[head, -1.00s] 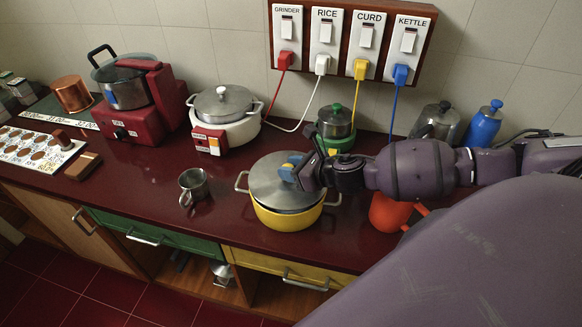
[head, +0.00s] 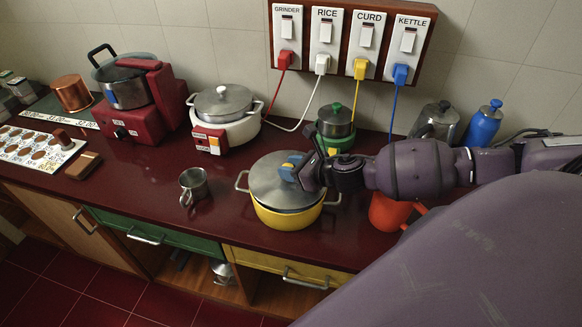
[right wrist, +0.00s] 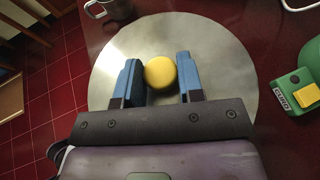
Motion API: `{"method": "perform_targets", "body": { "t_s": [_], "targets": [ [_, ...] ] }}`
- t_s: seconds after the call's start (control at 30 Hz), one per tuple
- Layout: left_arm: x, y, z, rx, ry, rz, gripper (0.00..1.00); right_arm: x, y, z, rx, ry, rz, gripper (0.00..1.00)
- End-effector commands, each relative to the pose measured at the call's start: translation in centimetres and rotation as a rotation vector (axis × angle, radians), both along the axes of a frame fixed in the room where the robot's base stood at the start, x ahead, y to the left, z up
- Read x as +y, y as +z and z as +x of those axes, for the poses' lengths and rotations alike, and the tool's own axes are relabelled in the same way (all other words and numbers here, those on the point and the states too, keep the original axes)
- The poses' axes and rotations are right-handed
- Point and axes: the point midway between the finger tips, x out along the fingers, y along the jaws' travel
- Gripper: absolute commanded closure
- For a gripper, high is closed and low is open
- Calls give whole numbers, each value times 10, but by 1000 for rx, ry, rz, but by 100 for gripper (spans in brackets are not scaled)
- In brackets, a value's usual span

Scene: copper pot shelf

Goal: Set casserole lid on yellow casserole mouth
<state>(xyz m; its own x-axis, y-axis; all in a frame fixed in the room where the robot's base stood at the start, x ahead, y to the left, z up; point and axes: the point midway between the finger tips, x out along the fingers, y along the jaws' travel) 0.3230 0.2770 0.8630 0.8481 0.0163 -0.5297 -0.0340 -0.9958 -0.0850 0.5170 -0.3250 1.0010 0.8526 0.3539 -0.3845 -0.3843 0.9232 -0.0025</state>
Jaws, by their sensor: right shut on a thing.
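The yellow casserole (head: 287,217) stands on the dark red counter, with a pale handle on each side. The round grey casserole lid (head: 266,183) lies over its mouth, covering most or all of it. A thin dark band shows between the lid and the yellow wall at the front; I cannot tell whether the rim touches all round. My right gripper (head: 298,170) comes in from the right and is shut on the lid's yellow knob (right wrist: 160,73), with its blue fingers on either side in the right wrist view. My left gripper is not in view.
A steel cup (head: 194,184) stands left of the casserole. A white rice cooker (head: 236,133) and a green-based cooker (head: 337,143) stand behind it. An orange mug (head: 388,212) is under my right arm. The counter's front edge is close to the casserole.

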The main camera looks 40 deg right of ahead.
Motion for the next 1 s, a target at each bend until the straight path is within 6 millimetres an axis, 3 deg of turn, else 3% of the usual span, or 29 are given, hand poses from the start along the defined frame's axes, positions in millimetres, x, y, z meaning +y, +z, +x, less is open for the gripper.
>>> {"method": "perform_targets", "body": {
  "t_s": [1.0],
  "targets": [
    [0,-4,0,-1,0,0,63,0,-10,0,-1,0,0,93]
  ]
}}
